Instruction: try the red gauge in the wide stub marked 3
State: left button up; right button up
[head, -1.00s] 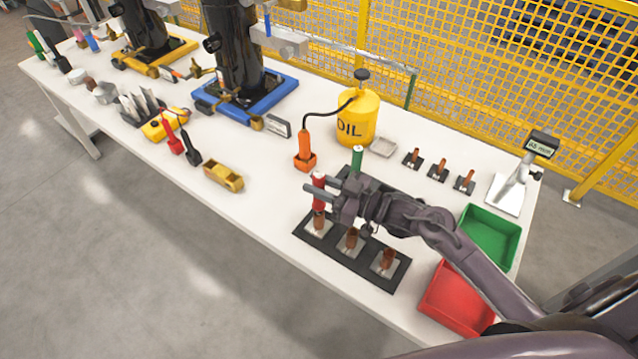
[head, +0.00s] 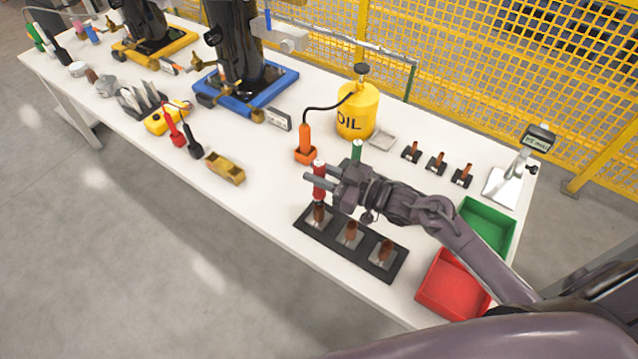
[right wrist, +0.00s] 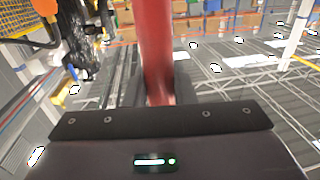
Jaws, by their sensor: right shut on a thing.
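My right gripper (head: 330,182) is shut on the red gauge (head: 319,172), a red upright rod. The gauge also shows in the right wrist view (right wrist: 156,50), rising from between the fingers. Its lower end is over the leftmost copper stub (head: 318,215) of the black plate; I cannot tell whether the tip is inside it or just above. The middle stub (head: 350,232) and right stub (head: 386,250) stand empty on the same plate (head: 335,250). Their number marks are too small to read. My left gripper is not in view.
A green gauge (head: 356,151) stands just behind my gripper. Three smaller stubs (head: 437,162) stand farther back. A green bin (head: 487,228) and a red bin (head: 450,290) lie to the right. The yellow oil can (head: 356,112) is behind. The table's front edge is close to the plate.

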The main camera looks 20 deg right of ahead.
aim_at(319, 163)
jog(key=shift+r, duration=0.35)
notch_tip(319, 163, up, 4)
jog(key=p, duration=0.4)
jog(key=shift+r, duration=0.1)
